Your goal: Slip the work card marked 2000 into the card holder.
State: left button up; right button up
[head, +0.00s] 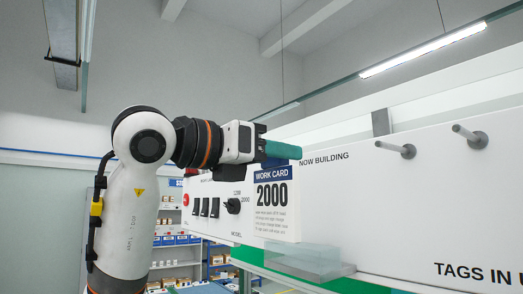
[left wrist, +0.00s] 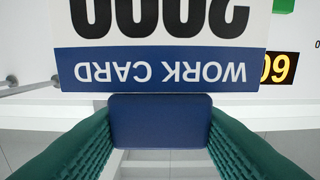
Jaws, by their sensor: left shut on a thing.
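The work card marked 2000 (head: 276,205) is white with a blue header and hangs upright in front of the white panel. My left gripper (head: 282,152) is shut on its top edge. In the left wrist view, the green fingers (left wrist: 160,125) pinch the card's blue tab, and the card (left wrist: 160,68) appears upside down. The card holder (head: 300,262) is a clear pocket on the panel, just below the card. The card's lower edge is close to the holder's top; I cannot tell whether it is inside. My right gripper is not in view.
Two pegs (head: 405,150) (head: 478,138) stick out at the right. Shelves with boxes stand behind at the lower left.

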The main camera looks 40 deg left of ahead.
pick_arm(q)
jog(key=w, duration=0.1)
jog(key=w+d+f, duration=0.1)
jog(key=w, duration=0.1)
jog(key=w+f+b, duration=0.1)
jog(key=shift+w+d+f, duration=0.1)
jog(key=shift+w+d, duration=0.2)
jog(key=shift+w, duration=0.1)
jog(key=shift+f+b, duration=0.65)
jog(key=shift+f, duration=0.15)
jog(key=o, duration=1.4)
jog(key=shift+c, duration=0.2)
jog(key=shift+s, duration=0.1)
